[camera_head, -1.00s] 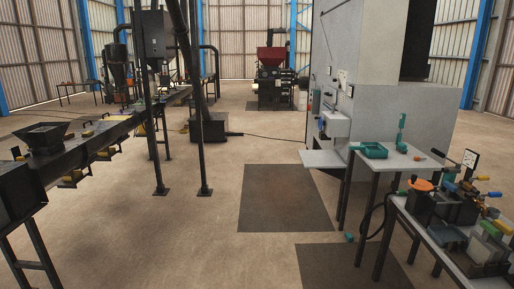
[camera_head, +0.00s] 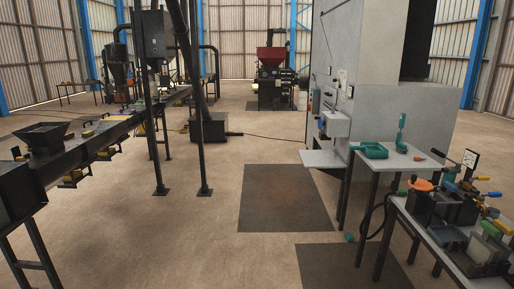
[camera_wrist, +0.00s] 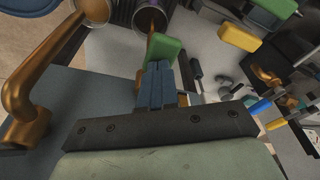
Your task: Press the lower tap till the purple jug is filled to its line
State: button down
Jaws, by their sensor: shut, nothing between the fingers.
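My gripper (camera_wrist: 156,72) is shut and empty in the wrist view, its blue-grey fingers side by side. A green block-like piece (camera_wrist: 164,49) lies just past the fingertips; I cannot tell whether they touch it. A thick bronze pipe with a bend (camera_wrist: 36,70) is at the left. A dark round vessel (camera_wrist: 150,18) with brown inside is at the top, beside a tan round opening (camera_wrist: 92,8). I cannot make out which part is the lower tap. My gripper does not show clearly in the head view.
A bench with clamps and coloured handles (camera_head: 457,212) stands at the right in the head view. A conveyor (camera_head: 90,140) runs along the left.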

jog(key=shift+r, duration=0.1)
jog(key=d+v, duration=0.1)
jog(key=v, duration=0.6)
jog(key=shift+w+r, duration=0.35)
jog(key=shift+r, duration=0.15)
jog(key=shift+f, duration=0.1)
